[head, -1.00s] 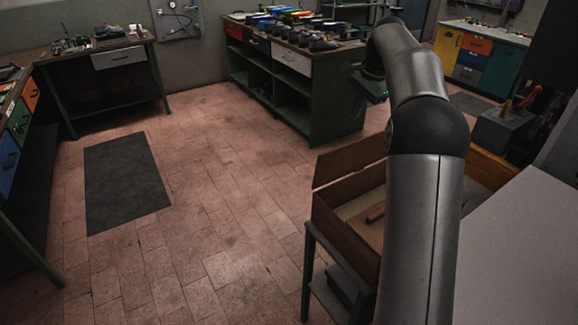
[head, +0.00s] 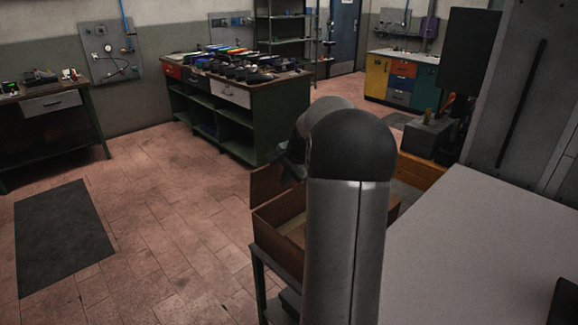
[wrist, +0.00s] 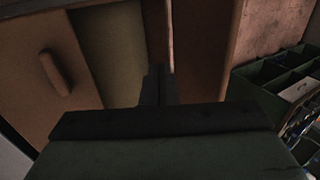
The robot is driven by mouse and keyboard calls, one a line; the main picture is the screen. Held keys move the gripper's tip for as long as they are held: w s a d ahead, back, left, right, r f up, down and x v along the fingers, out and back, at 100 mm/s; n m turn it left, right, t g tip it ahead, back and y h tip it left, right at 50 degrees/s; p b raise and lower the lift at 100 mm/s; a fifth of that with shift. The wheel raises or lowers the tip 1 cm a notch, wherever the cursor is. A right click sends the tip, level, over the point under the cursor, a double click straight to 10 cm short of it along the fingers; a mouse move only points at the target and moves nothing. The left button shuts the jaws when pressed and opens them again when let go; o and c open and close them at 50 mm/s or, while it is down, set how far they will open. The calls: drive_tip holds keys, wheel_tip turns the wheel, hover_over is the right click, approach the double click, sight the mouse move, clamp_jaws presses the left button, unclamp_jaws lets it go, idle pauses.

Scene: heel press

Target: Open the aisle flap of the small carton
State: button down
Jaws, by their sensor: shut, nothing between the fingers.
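The small carton (head: 272,226) is an open brown box on a stand in the head view, partly hidden by my arm. A brown flap (head: 266,186) stands up at its left, aisle-side edge. In the wrist view, a brown panel (wrist: 205,50) with a pale edge, which looks like this flap, is just right of and beyond my fingertips. My gripper (wrist: 158,72) is shut and empty, pointing down near that edge. I cannot tell whether it touches. A small brown bar (wrist: 55,72) lies on a brown surface at left in the wrist view.
A green workbench (head: 240,125) with items on top stands beyond the carton. The tiled aisle floor (head: 150,215) at left is open, with a dark mat (head: 62,235) on it. A pale grey tabletop (head: 470,255) is to the right of my arm.

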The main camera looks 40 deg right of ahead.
sight(268, 169)
drive_tip(key=shift+w+a+f+p, duration=0.1)
drive_tip(key=shift+w+f+p, duration=0.15)
drive_tip(key=shift+w, duration=0.55)
drive_tip(key=shift+w+d+f+p, duration=0.1)
drive_tip(key=shift+w+p, duration=0.25)
drive_tip(key=shift+w, duration=0.45)
drive_tip(key=shift+w+a+f+p, duration=0.1)
drive_tip(key=shift+w+f+p, duration=0.15)
drive_tip(key=shift+w, duration=0.55)
drive_tip(key=w, duration=0.1)
drive_tip(key=w+p, duration=0.1)
drive_tip(key=shift+w+a+r, duration=0.15)
drive_tip(key=shift+w+r, duration=0.2)
drive_tip(key=shift+r, duration=0.05)
drive_tip(key=shift+w, duration=0.45)
drive_tip(key=shift+s, duration=0.1)
